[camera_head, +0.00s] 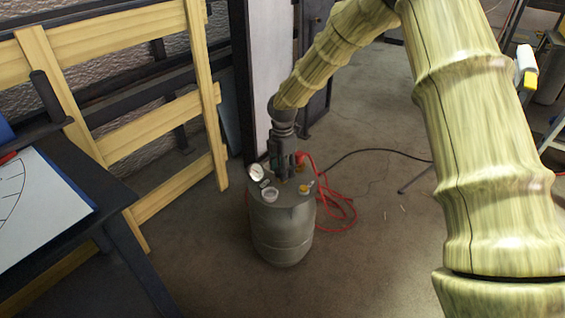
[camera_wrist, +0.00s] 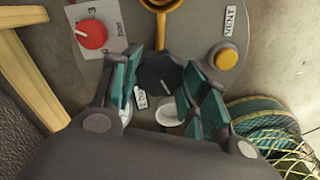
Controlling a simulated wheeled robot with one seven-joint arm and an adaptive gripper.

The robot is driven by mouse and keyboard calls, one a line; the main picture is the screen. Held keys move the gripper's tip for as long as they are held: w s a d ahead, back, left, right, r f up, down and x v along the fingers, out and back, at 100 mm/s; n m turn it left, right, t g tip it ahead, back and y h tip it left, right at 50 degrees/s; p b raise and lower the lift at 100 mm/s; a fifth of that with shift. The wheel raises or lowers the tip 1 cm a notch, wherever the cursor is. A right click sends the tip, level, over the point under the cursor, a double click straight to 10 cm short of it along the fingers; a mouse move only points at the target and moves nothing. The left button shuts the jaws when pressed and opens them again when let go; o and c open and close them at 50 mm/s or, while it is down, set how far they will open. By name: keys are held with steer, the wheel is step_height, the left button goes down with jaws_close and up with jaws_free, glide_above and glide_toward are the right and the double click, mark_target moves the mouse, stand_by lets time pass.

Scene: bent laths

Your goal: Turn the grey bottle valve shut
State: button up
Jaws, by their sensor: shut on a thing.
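A grey drum (camera_head: 282,238) stands on the floor in the head view, with fittings on its lid. My gripper (camera_head: 284,177) reaches down onto the lid and hides part of it. In the wrist view, the dark grey valve knob (camera_wrist: 160,72) sits between the teal pads of my gripper (camera_wrist: 163,95). The fingers are shut on the knob from its left and right sides. A small white tag (camera_wrist: 140,98) shows beside the knob. How far the knob is turned cannot be told.
A red dial (camera_wrist: 91,34), a yellow-orange ring (camera_wrist: 160,4) and a yellow button (camera_wrist: 227,59) by a VENT label surround the knob. A gauge (camera_head: 257,172) stands on the lid. A dark table (camera_head: 95,200) is at left.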

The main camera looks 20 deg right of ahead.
steer(key=m+p, duration=0.1)
steer(key=p, duration=0.2)
steer(key=m+p, duration=0.2)
steer(key=p, duration=0.1)
steer(key=m+p, duration=0.1)
steer(key=p, duration=0.1)
steer(key=shift+r+m+p, duration=0.25)
steer(key=shift+m+p, duration=0.15)
steer(key=m+p, duration=0.5)
steer(key=p, duration=0.2)
steer(key=shift+m, duration=0.4)
steer(key=m+p, duration=0.4)
steer(key=m, duration=0.2)
steer(key=shift+f, duration=0.15)
steer(key=m+p, duration=0.2)
steer(key=m, duration=0.3)
steer(key=shift+f+m+p, duration=0.1)
steer(key=shift+m+p, duration=0.25)
steer(key=shift+m, duration=0.05)
steer(key=o, duration=1)
steer(key=shift+a, duration=0.1)
